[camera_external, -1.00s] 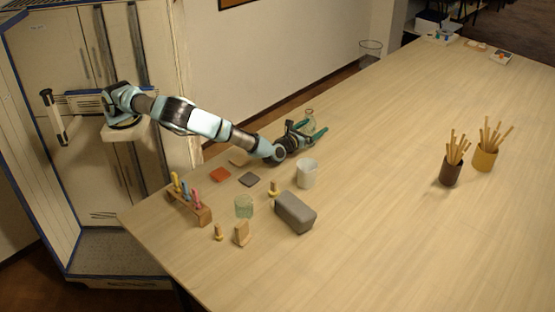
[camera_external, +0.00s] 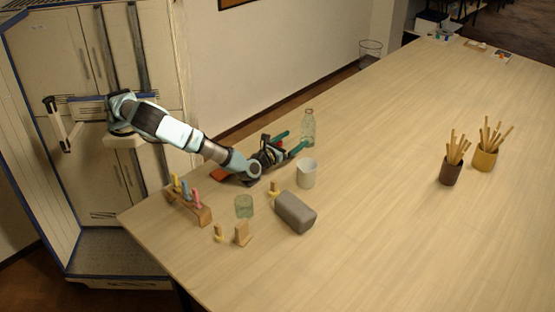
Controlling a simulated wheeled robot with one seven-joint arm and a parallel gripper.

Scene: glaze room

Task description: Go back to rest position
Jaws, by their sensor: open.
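My gripper (camera_external: 293,142) is open, its two teal fingers apart and pointing to the upper right, low over the left part of the table (camera_external: 390,220). Nothing shows between the fingers. A clear glass bottle (camera_external: 307,128) stands upright just beyond the fingertips; I cannot tell the exact gap. A white cup (camera_external: 307,174) stands to the lower right of the gripper. My arm comes in from the left and hides most of the flat tiles under it; only part of a red tile (camera_external: 220,175) shows.
A grey rounded block (camera_external: 295,212), a green glass (camera_external: 244,206), small wooden pieces (camera_external: 242,233) and a wooden rack with coloured tools (camera_external: 190,207) stand near my arm. Brown (camera_external: 451,172) and yellow (camera_external: 485,157) pots of sticks stand right. The table's middle is clear.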

